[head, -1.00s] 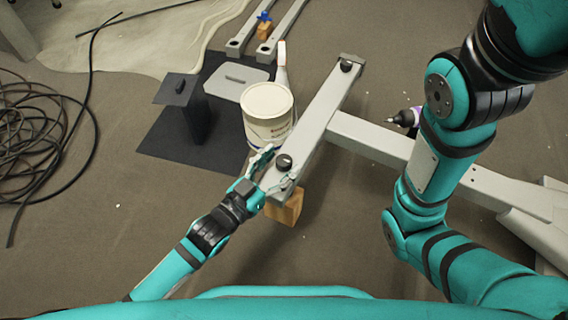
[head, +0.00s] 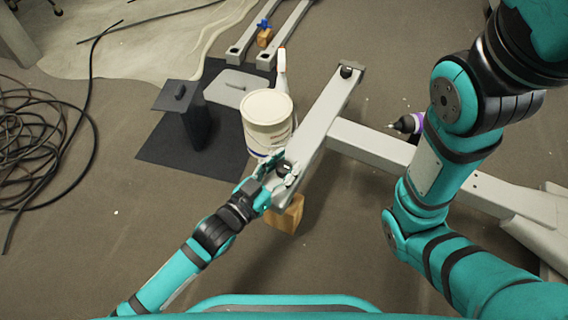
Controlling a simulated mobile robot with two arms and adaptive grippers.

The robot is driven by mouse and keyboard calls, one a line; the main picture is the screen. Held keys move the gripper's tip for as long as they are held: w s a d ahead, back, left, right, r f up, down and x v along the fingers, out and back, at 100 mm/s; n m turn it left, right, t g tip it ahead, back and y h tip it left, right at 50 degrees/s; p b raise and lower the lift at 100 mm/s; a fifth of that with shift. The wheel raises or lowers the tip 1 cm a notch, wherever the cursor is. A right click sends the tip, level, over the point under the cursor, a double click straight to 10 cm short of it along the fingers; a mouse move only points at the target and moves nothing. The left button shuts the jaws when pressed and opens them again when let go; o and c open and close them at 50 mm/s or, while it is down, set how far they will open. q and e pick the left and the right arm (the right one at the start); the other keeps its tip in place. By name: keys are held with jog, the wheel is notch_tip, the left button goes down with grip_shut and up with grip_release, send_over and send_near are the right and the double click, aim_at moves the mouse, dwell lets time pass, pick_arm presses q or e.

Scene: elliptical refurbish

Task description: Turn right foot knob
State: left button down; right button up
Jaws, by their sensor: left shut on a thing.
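The fingers partly hide the knob's sides. My right arm crosses the right of the view, but its gripper is not seen.
An orange-brown block (head: 287,215) is under the near end. A white bucket (head: 267,122) and spray bottle (head: 281,72) stand just left of the bar. A dark mat (head: 165,150), a purple-black tool (head: 409,123) and coiled black cable (head: 45,145) lie around. Floor at lower left is clear.

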pick_arm(q)
jog(key=shift+m+g+h+p, duration=0.3)
jog(key=shift+m+g+h, duration=0.1)
